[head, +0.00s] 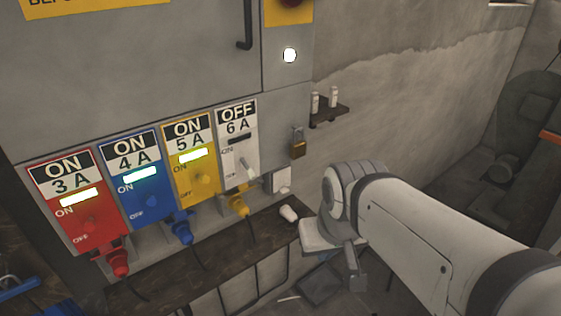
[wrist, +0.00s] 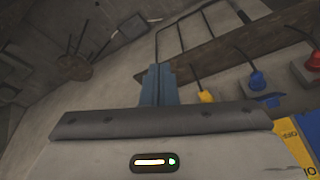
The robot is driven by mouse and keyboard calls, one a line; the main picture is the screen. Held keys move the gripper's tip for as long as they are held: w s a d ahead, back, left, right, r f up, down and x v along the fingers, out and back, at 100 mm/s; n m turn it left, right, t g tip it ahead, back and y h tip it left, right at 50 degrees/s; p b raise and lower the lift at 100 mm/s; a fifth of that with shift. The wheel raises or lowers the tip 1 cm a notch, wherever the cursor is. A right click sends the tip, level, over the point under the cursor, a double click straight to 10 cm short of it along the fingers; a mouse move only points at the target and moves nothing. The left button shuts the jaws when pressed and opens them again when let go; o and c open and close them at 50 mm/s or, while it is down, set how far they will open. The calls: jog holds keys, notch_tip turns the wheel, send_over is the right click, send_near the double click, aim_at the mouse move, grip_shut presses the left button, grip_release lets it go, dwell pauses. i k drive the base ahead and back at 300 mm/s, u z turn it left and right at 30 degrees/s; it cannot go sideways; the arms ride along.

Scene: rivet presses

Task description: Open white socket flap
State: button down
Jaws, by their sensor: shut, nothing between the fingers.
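A small white socket (head: 277,181) sits low on the wall below the white 6 A panel (head: 240,145), right of the yellow plug (head: 238,205). Its flap looks closed against it, but it is too small to be sure. In the wrist view my gripper's fingers (wrist: 157,72) are shut together and empty. I cannot make out the socket in the wrist view.
A loose white plug (head: 289,213) lies on the dark ledge (head: 205,250) below the panels. Red (head: 83,200), blue (head: 142,178) and yellow (head: 192,160) panels read ON; the white one reads OFF. A padlock (head: 298,148) hangs at right. Small white items stand on a shelf (head: 330,114).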

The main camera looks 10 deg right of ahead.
aim_at(282, 179)
jog(key=z, duration=0.05)
jog(key=k, duration=1.25)
jog(key=z, duration=0.55)
jog(key=i, duration=1.55)
jog(key=u, duration=0.35)
